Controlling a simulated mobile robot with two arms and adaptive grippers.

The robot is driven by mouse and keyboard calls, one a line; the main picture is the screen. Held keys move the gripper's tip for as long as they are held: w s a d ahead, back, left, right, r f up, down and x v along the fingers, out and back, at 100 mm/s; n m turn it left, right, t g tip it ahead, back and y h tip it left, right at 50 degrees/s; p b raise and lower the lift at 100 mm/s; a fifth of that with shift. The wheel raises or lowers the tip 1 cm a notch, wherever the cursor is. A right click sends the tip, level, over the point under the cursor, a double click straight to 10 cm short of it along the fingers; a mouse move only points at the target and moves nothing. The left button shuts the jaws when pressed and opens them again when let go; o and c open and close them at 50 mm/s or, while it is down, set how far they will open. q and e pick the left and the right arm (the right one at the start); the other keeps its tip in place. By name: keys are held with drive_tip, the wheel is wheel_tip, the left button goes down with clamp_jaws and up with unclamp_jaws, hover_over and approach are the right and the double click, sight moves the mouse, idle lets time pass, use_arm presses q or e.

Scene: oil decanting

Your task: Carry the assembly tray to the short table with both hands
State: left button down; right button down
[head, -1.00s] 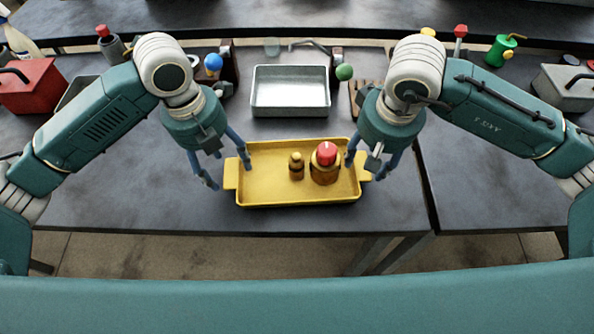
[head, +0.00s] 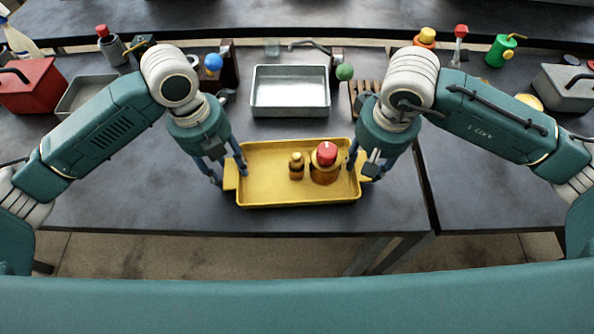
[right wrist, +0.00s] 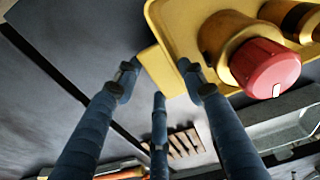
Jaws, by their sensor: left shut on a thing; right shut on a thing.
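The yellow assembly tray (head: 262,193) sits on the dark table near its front edge, with a handle at each end. My left gripper (head: 229,178) is shut on the tray's left handle. My right gripper (head: 366,172) is shut on the right handle (right wrist: 158,70), which shows between the fingers in the right wrist view. The large bottle's red cap (right wrist: 265,68) is also close there. The fingertips are partly hidden in the head view.
A metal sink tray (head: 290,110) lies behind the tray, with a green ball (head: 344,72) and a wooden rack (head: 363,92) beside it. A red box (head: 28,88) stands far left and a grey box (head: 567,88) far right. A table seam runs right of the tray.

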use_arm(q)
drive_tip(key=shift+r, duration=0.1)
use_arm(e)
drive_tip(key=shift+r, duration=0.15)
